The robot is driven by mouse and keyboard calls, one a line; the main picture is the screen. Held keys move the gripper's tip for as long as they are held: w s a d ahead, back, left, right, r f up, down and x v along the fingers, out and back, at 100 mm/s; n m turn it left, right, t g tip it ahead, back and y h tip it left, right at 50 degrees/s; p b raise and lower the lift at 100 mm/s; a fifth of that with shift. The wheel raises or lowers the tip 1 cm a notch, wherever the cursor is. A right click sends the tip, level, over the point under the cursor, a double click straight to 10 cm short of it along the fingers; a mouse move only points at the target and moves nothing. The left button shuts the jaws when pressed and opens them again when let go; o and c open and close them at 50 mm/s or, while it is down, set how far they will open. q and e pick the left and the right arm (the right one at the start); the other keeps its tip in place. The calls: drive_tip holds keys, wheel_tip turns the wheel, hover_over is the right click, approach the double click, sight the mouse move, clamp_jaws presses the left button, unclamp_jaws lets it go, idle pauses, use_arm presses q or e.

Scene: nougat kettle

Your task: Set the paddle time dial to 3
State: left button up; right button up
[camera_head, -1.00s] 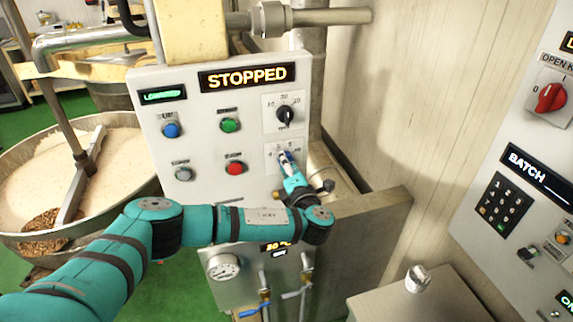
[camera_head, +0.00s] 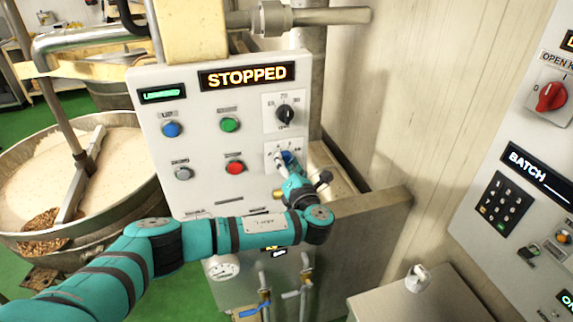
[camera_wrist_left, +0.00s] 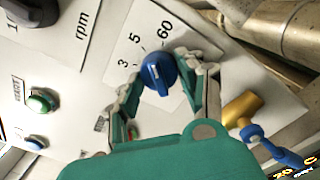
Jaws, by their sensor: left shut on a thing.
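The paddle time dial is a blue knob (camera_head: 288,156) on a white plate at the lower right of the kettle's control panel. In the left wrist view the knob (camera_wrist_left: 157,72) sits beside the printed numbers 3, 5 and 60. A pale line crosses its face, but I cannot tell which number it points to. My left gripper (camera_head: 283,168) reaches the dial from below. In the wrist view its fingers (camera_wrist_left: 163,85) are on both sides of the knob, shut on it. The gripper partly hides the plate in the head view. My right gripper is not in view.
A black rpm dial (camera_head: 285,114) sits just above. Green (camera_head: 230,125), red (camera_head: 235,168) and blue (camera_head: 172,129) buttons lie to the left. The display (camera_head: 248,76) reads STOPPED. Pipes and a blue-handled valve (camera_wrist_left: 262,137) are close by the gripper.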

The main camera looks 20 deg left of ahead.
use_arm(q)
drive_tip(key=n, duration=0.2)
drive_tip(key=shift+f+n+b, duration=0.2)
drive_tip(key=shift+n+b, duration=0.1)
drive_tip(key=shift+n, duration=0.1)
drive_tip(key=n+b, duration=0.1)
drive_tip(key=n, duration=0.2)
drive_tip(key=shift+d+f+n, duration=0.1)
drive_tip(key=shift+n, duration=0.2)
drive_tip(key=shift+w+d+n+b, duration=0.1)
drive_tip(key=shift+n+b, duration=1.7)
drive_tip(key=shift+n, duration=1.3)
drive_tip(key=o, duration=1.1)
drive_tip(key=shift+r, duration=0.25)
